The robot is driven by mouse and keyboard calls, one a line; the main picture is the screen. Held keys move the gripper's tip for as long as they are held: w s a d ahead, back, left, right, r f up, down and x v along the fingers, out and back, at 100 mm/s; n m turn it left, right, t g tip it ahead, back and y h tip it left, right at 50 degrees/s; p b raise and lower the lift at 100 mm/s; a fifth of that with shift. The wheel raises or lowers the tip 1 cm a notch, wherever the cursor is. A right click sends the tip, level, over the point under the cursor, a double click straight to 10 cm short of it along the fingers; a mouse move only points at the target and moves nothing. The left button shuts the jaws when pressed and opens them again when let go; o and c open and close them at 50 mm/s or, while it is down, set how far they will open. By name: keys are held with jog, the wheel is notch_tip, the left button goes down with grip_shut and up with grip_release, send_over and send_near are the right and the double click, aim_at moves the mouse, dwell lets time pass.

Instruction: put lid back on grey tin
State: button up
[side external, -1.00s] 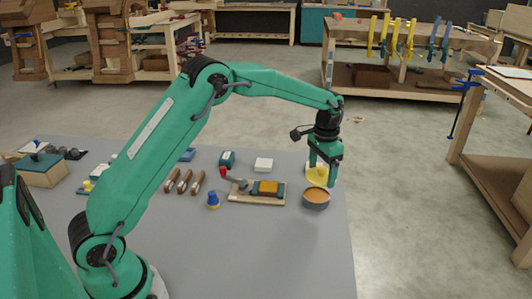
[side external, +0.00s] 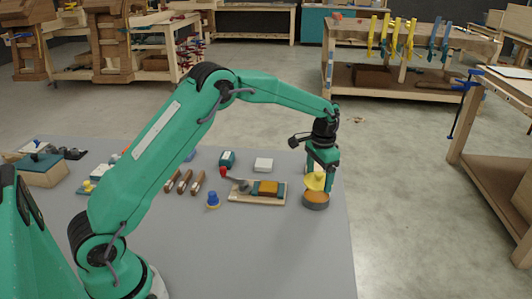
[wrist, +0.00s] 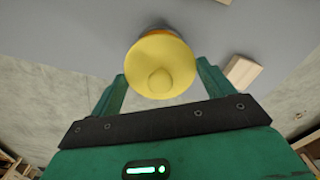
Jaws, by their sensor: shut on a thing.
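The yellow lid (side external: 315,182), round with a knob, is held between the fingers of my gripper (side external: 322,178). In the wrist view the lid (wrist: 150,78) sits between the two green fingertips of my gripper (wrist: 161,78), its knob facing the camera. In the wrist view the lid hides most of the tin.
On the grey bench (side external: 270,255), left of the tin, are a wooden board (side external: 240,197) with an orange-topped block, a blue-topped piece (side external: 213,200) and several brown-handled tools (side external: 184,182). A white box (side external: 263,165) stands behind. The bench's right edge is close to the tin. The front is clear.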

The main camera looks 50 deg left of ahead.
aim_at(318, 182)
jog(key=shift+f, duration=1.8)
jog(key=shift+f, duration=0.2)
dwell(1.0)
jog(key=o, duration=0.9)
jog(key=shift+r, duration=0.2)
jog(key=shift+r, duration=3.35)
jog(key=shift+c, duration=0.2)
grip_shut()
